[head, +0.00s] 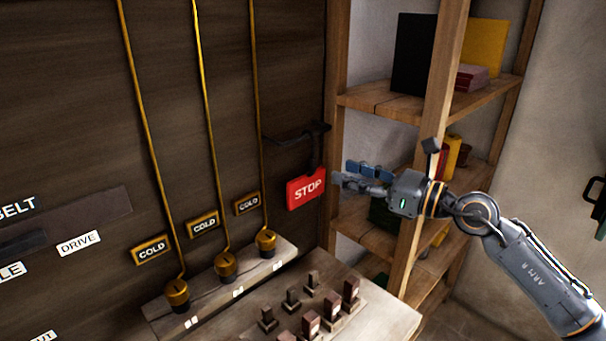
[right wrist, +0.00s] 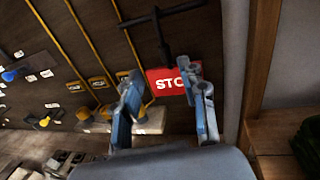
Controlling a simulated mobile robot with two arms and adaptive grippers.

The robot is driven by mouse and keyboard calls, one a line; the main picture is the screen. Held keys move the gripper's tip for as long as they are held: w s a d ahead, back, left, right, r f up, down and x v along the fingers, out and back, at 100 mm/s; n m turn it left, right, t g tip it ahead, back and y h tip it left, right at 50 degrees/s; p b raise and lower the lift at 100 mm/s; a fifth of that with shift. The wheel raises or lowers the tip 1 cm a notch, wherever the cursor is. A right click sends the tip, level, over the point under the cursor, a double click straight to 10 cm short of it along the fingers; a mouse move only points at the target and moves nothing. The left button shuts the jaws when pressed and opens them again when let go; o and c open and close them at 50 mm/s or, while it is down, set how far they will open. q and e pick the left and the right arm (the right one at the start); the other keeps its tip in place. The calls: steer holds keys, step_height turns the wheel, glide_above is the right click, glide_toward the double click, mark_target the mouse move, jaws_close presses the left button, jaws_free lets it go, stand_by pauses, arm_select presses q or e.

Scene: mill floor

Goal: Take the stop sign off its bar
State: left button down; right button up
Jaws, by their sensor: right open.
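The red STOP sign (head: 306,188) hangs below a dark bar (head: 298,133) on the wooden wall, near the right edge of that wall. In the right wrist view the sign (right wrist: 163,80) lies beyond the fingers, and one finger covers its right end. My right gripper (head: 358,178) is open, just right of the sign in the head view. Its two fingers (right wrist: 160,95) are spread and nothing is seen held between them. I cannot tell whether a finger touches the sign. My left gripper is not in view.
A wooden shelf unit (head: 440,110) with boxes stands behind and beside my right arm. Several yellow rods (head: 204,110) with COLD tags run down the wall left of the sign. A bench (head: 383,315) with several dark blocks is below.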

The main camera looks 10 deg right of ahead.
mark_target(312, 172)
steer(key=p+x, duration=0.1)
steer(key=x, duration=0.3)
steer(key=shift+w, duration=0.1)
steer(key=shift+w+a, duration=0.4)
steer(key=x, duration=0.1)
steer(key=p+x, duration=0.1)
steer(key=x, duration=0.1)
steer(key=p+x, duration=0.1)
steer(key=shift+w+f, duration=0.25)
steer(key=shift+w, duration=0.15)
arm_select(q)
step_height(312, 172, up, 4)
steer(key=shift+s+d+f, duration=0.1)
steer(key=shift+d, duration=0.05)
arm_select(e)
steer(key=shift+d, duration=0.1)
steer(key=shift+s, duration=0.1)
steer(key=c, duration=0.3)
jaws_close()
